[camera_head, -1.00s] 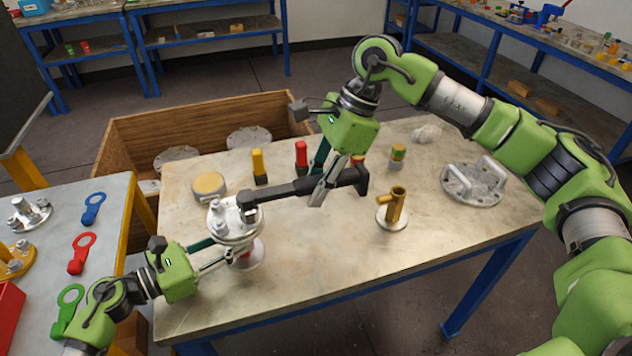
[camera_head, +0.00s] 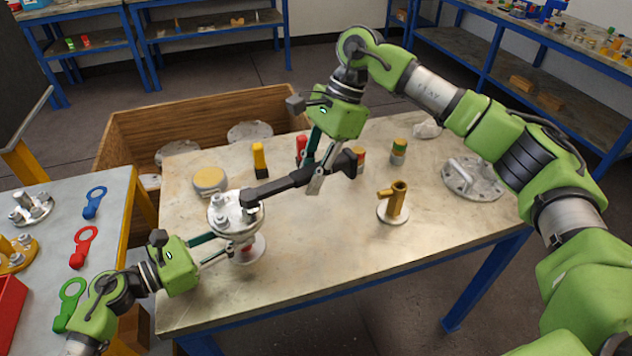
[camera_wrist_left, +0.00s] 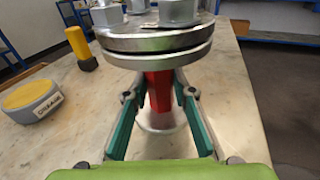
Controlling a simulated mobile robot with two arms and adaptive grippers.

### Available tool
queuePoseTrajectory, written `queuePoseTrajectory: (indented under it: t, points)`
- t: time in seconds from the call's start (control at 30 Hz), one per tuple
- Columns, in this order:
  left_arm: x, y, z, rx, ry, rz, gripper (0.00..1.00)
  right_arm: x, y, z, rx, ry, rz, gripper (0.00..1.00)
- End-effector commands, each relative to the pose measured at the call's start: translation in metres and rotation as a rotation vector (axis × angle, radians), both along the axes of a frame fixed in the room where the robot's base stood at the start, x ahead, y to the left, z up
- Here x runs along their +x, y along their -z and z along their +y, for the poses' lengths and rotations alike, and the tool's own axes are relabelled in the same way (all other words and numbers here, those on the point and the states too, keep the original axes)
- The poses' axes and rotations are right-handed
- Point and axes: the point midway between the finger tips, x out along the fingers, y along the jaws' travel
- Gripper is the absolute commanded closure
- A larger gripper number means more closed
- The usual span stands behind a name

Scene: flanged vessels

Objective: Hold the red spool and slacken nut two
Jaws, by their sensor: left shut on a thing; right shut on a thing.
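The red spool (camera_wrist_left: 159,92) shows in the left wrist view as a red body under a pair of steel flanges (camera_wrist_left: 155,45) with nuts on top. In the head view its flange top (camera_head: 228,219) stands at the table's left side. My left gripper (camera_head: 232,248) is shut on the red body below the flanges, one finger on each side. My right gripper (camera_head: 316,180) is shut on the handle of a dark wrench (camera_head: 285,185). The wrench's left end is at a nut (camera_head: 250,199) on the flange's right side. I cannot tell which nut is number two.
A grease tin (camera_head: 209,180), a yellow marker-like item (camera_head: 259,158) and a red one (camera_head: 302,150) stand behind the spool. A brass fitting (camera_head: 395,203) and a handled flange (camera_head: 470,180) are to the right. A wooden crate (camera_head: 130,145) is behind the table.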

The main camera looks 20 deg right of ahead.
Motion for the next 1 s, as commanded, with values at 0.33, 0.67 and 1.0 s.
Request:
queuePoseTrajectory:
  t: [0.33, 0.67, 1.0]
  points:
    - [0.001, 0.0, 0.001, 0.0, -0.004, 0.0, 0.93, 0.03, -0.002, 0.012, 0.002, -0.245, -0.002, 1.0]
    - [0.001, 0.0, 0.001, 0.0, -0.004, 0.0, 0.93, 0.029, -0.02, 0.01, 0.001, -0.236, -0.004, 1.0]
    - [0.001, 0.0, 0.001, 0.0, -0.004, -0.001, 0.93, 0.029, -0.051, 0.01, 0.001, -0.236, -0.002, 1.0]
